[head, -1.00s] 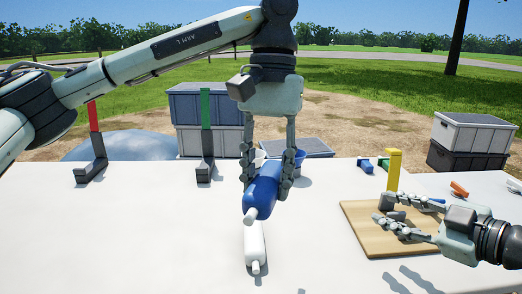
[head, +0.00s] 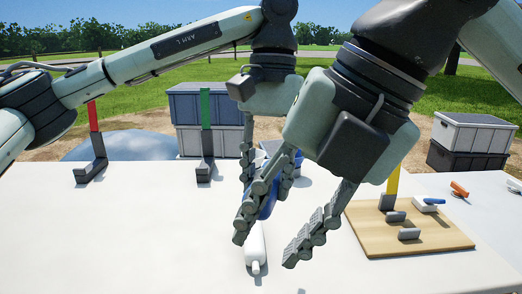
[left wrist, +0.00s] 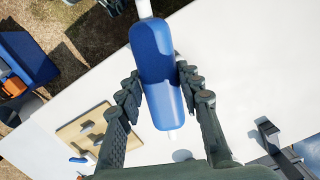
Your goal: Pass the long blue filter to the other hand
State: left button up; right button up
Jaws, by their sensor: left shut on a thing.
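The long blue filter (head: 268,205) is mostly hidden behind my right gripper in the head view. It shows plainly in the left wrist view (left wrist: 157,75), with white tips at both ends, between the fingers of my left gripper (left wrist: 158,92). My left gripper (head: 268,180) is shut on it, above the white table. My right gripper (head: 265,250) is in front of the filter in the head view, its fingers spread wide and pointing down. I cannot tell whether a right finger touches the filter.
A wooden board (head: 440,240) with a yellow post (head: 393,180) stands at right. Red (head: 93,117) and green (head: 205,108) uprights stand at back left. The table's front left is clear.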

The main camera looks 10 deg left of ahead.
notch_tip(320, 180, up, 8)
jog(key=a+t+h, duration=0.2)
jog(key=t, duration=0.2)
jog(key=shift+n, duration=0.3)
jog(key=x, duration=0.8)
jog(key=d+x, duration=0.1)
jog(key=x, duration=0.3)
jog(key=shift+f, duration=0.15)
jog(key=shift+c, duration=0.5)
jog(key=shift+a, duration=0.1)
grip_shut()
pick_arm(q)
jog(key=o, duration=1.3)
jog(key=shift+r, duration=0.1)
